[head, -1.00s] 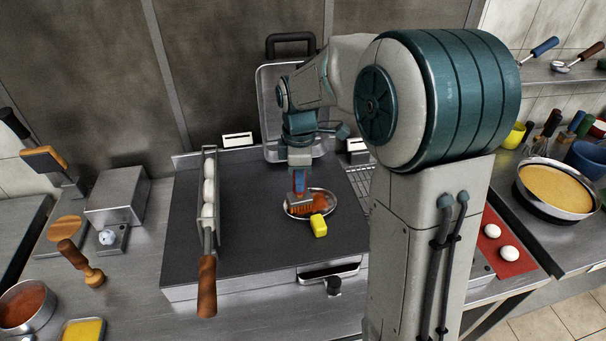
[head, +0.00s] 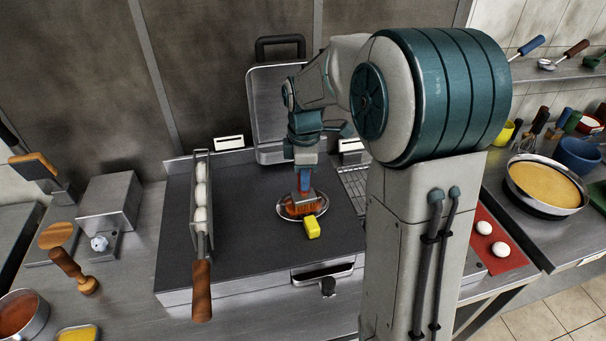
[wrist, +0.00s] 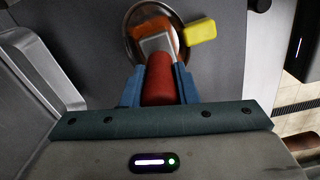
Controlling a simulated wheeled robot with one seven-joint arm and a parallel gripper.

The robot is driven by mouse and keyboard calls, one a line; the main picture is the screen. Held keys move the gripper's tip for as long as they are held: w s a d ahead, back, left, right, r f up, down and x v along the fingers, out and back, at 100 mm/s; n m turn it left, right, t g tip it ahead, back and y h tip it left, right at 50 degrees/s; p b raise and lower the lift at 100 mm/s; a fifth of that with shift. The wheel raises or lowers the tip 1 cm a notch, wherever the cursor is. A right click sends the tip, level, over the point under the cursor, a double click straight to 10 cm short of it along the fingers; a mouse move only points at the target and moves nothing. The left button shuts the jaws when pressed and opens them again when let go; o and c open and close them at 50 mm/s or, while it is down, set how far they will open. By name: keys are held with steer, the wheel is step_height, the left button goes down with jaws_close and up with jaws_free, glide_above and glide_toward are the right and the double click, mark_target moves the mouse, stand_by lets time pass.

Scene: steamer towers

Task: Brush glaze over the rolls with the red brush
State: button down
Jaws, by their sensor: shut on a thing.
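My gripper (head: 304,170) is shut on the red brush, whose red handle (wrist: 159,76) sits between the blue fingers in the wrist view. The brush's orange-red bristles (head: 302,208) point down into a small round metal dish (head: 281,210) on the dark griddle top. Reddish glaze seems to lie in the dish; the brush hides much of it. Several white rolls (head: 200,193) sit in a row in a narrow metal holder with a wooden handle, left of the dish and apart from the brush. Two white round pieces (head: 484,228) lie on a red mat (head: 482,214) at right.
A yellow block (head: 312,227) is beside the dish's front edge. A raised metal lid (head: 264,110) stands behind the griddle. A wooden-handled stamp (head: 74,271) and a pot of red sauce (head: 18,312) are at left. The griddle between holder and dish is clear.

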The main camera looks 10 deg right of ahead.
steer(key=shift+d, duration=0.1)
steer(key=shift+w+d+f, duration=0.1)
steer(key=shift+d, duration=1.25)
steer(key=shift+r+p, duration=0.7)
steer(key=shift+r, duration=0.1)
step_height(320, 180, up, 5)
steer(key=p, duration=0.4)
